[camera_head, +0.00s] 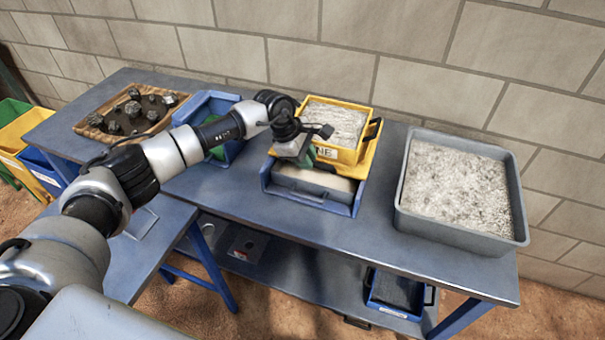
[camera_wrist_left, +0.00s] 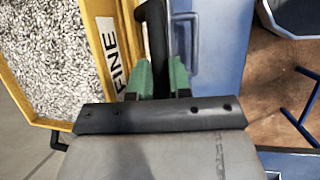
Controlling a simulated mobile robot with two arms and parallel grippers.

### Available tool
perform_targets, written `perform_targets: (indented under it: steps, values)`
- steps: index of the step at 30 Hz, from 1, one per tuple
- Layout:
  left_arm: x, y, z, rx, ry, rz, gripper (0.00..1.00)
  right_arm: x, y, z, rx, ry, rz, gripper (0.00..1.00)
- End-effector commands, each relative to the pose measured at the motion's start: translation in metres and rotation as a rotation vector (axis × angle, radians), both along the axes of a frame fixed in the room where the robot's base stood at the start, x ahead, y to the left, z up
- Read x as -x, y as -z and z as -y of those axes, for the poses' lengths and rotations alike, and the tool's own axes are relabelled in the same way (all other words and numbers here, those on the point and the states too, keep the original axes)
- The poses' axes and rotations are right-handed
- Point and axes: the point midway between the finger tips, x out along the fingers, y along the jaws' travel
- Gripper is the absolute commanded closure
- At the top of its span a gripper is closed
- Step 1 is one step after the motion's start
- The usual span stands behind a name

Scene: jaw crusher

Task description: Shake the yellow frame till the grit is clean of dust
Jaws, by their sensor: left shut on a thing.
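The yellow frame (camera_head: 365,158) holds pale grey grit (camera_head: 335,123) and sits over a blue tray (camera_head: 312,200) in the middle of the bench. Light material shows in the tray below the frame's front edge. In the left wrist view the frame (camera_wrist_left: 95,45) carries a "FINE" label, and its grit (camera_wrist_left: 48,60) is speckled grey and white. My left gripper (camera_head: 303,155) is at the frame's left front side. Its green fingers (camera_wrist_left: 160,78) are shut on the frame's black handle (camera_wrist_left: 156,35). My right gripper is in neither view.
A large grey bin (camera_head: 408,215) of pale grit stands at the right. A blue bin (camera_head: 205,103) stands left of the frame, and a wooden tray of dark rocks (camera_head: 98,124) is at the far left. A block wall (camera_head: 420,60) is close behind the bench (camera_head: 345,240).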

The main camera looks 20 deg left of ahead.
Motion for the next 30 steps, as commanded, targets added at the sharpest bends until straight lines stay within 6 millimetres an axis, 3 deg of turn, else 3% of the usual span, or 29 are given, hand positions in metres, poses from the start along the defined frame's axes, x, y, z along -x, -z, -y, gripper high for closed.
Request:
perform_targets:
  steps: [11,12,17,26,30]
  values:
    - [-0.003,-0.001,0.000,0.000,0.001,-0.002,1.00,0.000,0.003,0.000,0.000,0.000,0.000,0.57]
    - [-0.003,-0.001,0.000,0.000,0.001,-0.002,0.78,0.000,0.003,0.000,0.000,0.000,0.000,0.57]
    - [-0.002,-0.001,0.000,0.000,0.001,-0.002,0.56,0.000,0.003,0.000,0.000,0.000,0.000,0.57]
    - [-0.002,-0.002,-0.001,0.000,0.000,-0.001,0.56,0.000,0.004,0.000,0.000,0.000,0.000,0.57]
    - [0.000,-0.016,-0.008,0.000,0.000,0.001,0.56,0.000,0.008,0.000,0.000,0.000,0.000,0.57]
